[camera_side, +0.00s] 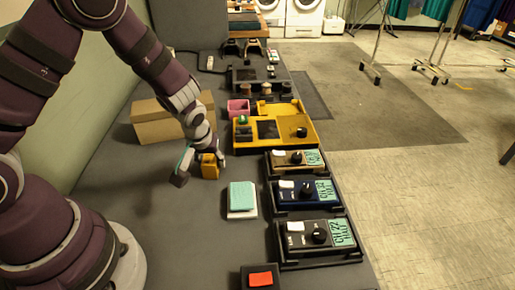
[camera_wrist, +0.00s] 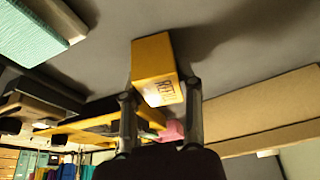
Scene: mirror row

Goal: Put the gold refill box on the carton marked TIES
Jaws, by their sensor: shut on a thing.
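The gold refill box (camera_side: 210,166) is in my gripper (camera_side: 208,160), close to the grey table top; I cannot tell whether it touches the table. In the wrist view the box (camera_wrist: 153,60) sits between the two fingertips (camera_wrist: 160,92), with dark lettering on its near end. My gripper is shut on it. A brown carton (camera_side: 160,128) stands behind and to the left of my gripper, partly hidden by my arm. It also shows at the right of the wrist view (camera_wrist: 260,108). No TIES marking is readable on it.
A teal-topped white block (camera_side: 242,198) lies in front and to the right of my gripper. A pink bin (camera_side: 238,108) and a yellow knobbed unit (camera_side: 285,115) are behind right. Several knobbed boxes (camera_side: 308,192) line the table's right edge. Table left of the teal block is clear.

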